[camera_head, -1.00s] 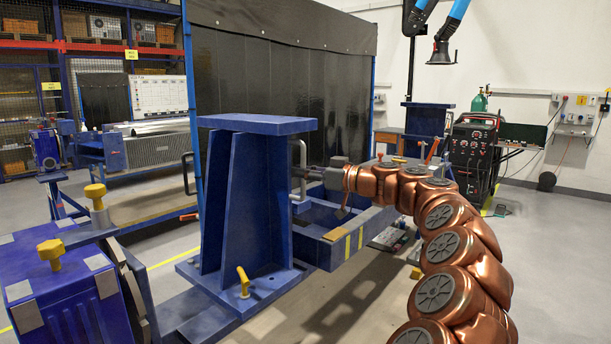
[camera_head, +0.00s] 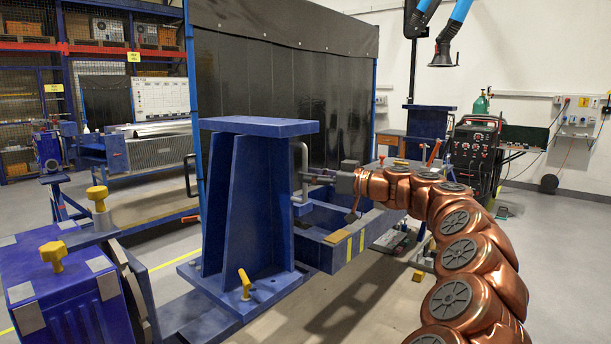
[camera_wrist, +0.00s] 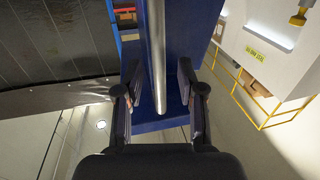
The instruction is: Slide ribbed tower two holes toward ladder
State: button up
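The ribbed tower (camera_head: 260,200) is a blue upright with ribs and a flat top plate, standing upright on a blue beam. A yellow knob (camera_head: 244,283) sits at the front of its foot. A grey bar handle (camera_head: 304,165) is on its right side; the bar also shows in the wrist view (camera_wrist: 157,50). My gripper (camera_head: 308,176) is at the handle, reaching in from the right. In the wrist view my gripper (camera_wrist: 158,108) has its fingers apart, one on each side of the bar, with gaps visible. I cannot make out a ladder or the beam's holes.
A blue block with yellow knobs (camera_head: 55,255) stands at the front left. A blue frame with yellow marks (camera_head: 345,240) lies right of the tower. A black curtain (camera_head: 290,90) stands behind.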

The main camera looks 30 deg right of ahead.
jog(key=v, duration=0.9)
jog(key=shift+s+d, duration=0.2)
jog(key=shift+s, duration=0.15)
